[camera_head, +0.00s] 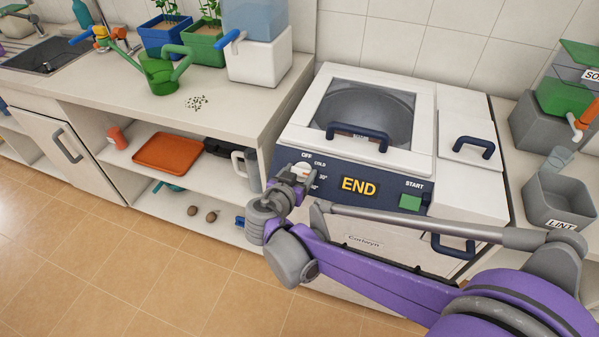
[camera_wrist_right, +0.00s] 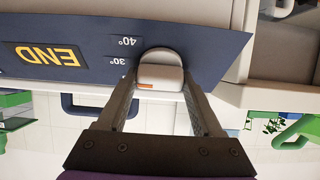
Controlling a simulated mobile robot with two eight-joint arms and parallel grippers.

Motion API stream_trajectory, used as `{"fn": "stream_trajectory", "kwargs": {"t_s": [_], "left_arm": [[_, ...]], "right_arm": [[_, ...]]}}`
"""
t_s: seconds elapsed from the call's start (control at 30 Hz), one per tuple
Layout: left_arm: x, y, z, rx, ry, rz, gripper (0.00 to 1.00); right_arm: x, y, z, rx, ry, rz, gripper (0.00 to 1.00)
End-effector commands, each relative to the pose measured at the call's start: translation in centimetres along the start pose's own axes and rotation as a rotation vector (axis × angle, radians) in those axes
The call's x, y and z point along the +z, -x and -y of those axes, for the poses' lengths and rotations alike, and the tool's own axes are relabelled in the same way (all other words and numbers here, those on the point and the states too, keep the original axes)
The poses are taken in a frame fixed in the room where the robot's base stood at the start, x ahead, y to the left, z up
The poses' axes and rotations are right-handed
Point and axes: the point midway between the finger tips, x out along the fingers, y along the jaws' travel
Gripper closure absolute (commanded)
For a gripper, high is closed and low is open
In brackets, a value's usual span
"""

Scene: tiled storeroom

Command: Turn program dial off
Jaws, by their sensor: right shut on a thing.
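The washer's program dial (camera_head: 303,168) is a pale round knob on the dark blue panel, below the "OFF" label and left of the yellow "END" display (camera_head: 359,186). My right gripper (camera_head: 297,178) reaches it from the front and is shut on it. In the right wrist view, which is upside down, the dial (camera_wrist_right: 161,72) sits between the two fingertips (camera_wrist_right: 163,82). Its orange mark shows on the side towards the gripper, and "30°" and "40°" are printed beside it. The "OFF" label is hidden in that view. My left gripper is not in view.
A green START button (camera_head: 410,202) is right of the display. Blue handles stand on the lid (camera_head: 357,138) and drawer (camera_head: 467,150). A counter (camera_head: 100,74) with a watering can (camera_head: 160,76) and planters is at left; a grey LINT bin (camera_head: 558,201) is at right.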

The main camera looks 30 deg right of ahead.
Motion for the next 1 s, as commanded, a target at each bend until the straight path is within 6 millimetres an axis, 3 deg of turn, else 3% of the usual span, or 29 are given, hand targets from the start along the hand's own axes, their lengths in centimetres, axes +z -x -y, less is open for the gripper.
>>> {"fn": "stream_trajectory", "kwargs": {"t_s": [0.03, 0.1, 0.13, 0.53, 1.0], "left_arm": [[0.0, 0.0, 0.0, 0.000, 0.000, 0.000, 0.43], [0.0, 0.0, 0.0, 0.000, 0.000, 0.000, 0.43], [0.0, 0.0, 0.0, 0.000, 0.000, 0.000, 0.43], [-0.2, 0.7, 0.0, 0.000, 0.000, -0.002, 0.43], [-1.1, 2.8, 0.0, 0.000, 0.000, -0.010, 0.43]], "right_arm": [[0.0, 0.0, 0.0, 0.000, 0.000, 0.000, 0.74], [0.0, 0.0, 0.0, 0.000, 0.000, 0.000, 0.87], [0.0, 0.0, 0.0, 0.000, 0.000, 0.000, 0.88], [-0.1, 0.1, -0.1, -0.036, 0.086, 0.000, 0.88], [-0.2, 0.1, -0.2, -0.189, 0.457, 0.000, 0.88]]}}
